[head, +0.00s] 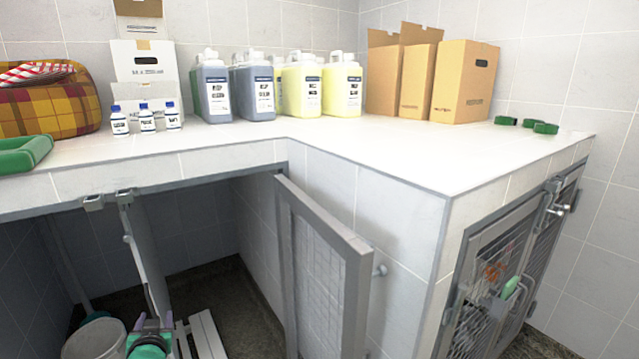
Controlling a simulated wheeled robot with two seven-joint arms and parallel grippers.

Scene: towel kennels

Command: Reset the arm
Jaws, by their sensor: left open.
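My left gripper (153,321) shows at the bottom left of the head view, low in front of the open kennel space under the counter. Its two fingers point up and stand apart, with nothing seen between them. It is well below the countertop. The lower part of my left arm is cut off by the frame's bottom edge. My right gripper does not show.
A white counter (400,150) turns a corner, with jugs (305,88), small bottles (146,118), cardboard boxes (463,82) and a green tray (22,153) on it. An open kennel door (325,270) juts out right of my gripper. A bucket (95,338) stands at its left.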

